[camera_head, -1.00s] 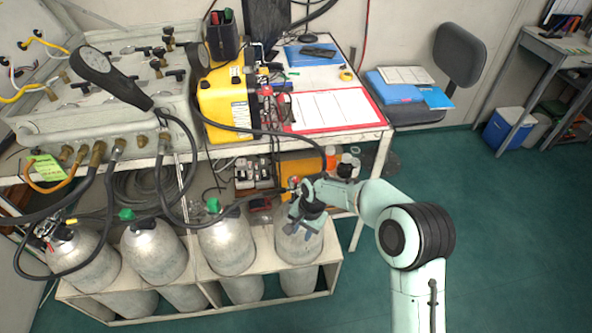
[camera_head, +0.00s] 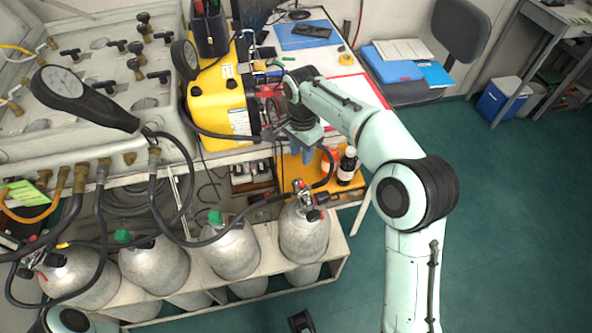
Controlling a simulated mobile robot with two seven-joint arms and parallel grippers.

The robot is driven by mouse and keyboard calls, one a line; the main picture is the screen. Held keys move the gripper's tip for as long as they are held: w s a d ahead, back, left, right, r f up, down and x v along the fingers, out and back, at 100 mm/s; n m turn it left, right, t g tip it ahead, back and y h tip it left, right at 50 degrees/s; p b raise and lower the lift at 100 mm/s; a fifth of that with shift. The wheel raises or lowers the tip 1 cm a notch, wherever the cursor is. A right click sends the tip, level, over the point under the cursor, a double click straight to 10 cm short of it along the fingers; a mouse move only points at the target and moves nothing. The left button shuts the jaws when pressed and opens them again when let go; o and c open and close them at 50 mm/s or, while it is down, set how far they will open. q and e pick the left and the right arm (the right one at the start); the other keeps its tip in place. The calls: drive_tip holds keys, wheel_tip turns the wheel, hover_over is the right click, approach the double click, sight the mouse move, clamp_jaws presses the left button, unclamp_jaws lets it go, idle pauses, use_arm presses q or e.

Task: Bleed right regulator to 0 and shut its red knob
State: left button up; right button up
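The right-hand grey cylinder (camera_head: 303,236) stands in the white rack with a regulator (camera_head: 307,200) on its top. Small red parts show on this regulator, but I cannot make out which is the knob or how it is set. A black hose runs from it to the left. My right gripper (camera_head: 307,153) is above and apart from the regulator, in front of the bench edge. Its blue fingers point down, and I see nothing held in them. Their opening is too small to judge. A part of my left arm shows at the bottom left; its gripper is not seen.
Other cylinders with green-capped valves (camera_head: 216,217) stand to the left. Black hoses cross above them. A yellow unit (camera_head: 217,108) and a grey gauge panel (camera_head: 100,75) sit on the bench. Bottles (camera_head: 347,166) stand behind the regulator.

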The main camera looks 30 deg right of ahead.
sight(301, 183)
drive_tip(key=f, duration=0.3)
drive_tip(key=f+b, duration=0.1)
drive_tip(key=f, duration=0.3)
drive_tip(key=f+b, duration=0.1)
drive_tip(key=f, duration=0.3)
drive_tip(key=shift+s+f, duration=0.1)
drive_tip(key=shift+s, duration=0.3)
drive_tip(key=shift+f, duration=0.75)
drive_tip(key=shift+c, duration=0.3)
drive_tip(key=shift+w, duration=0.1)
clamp_jaws()
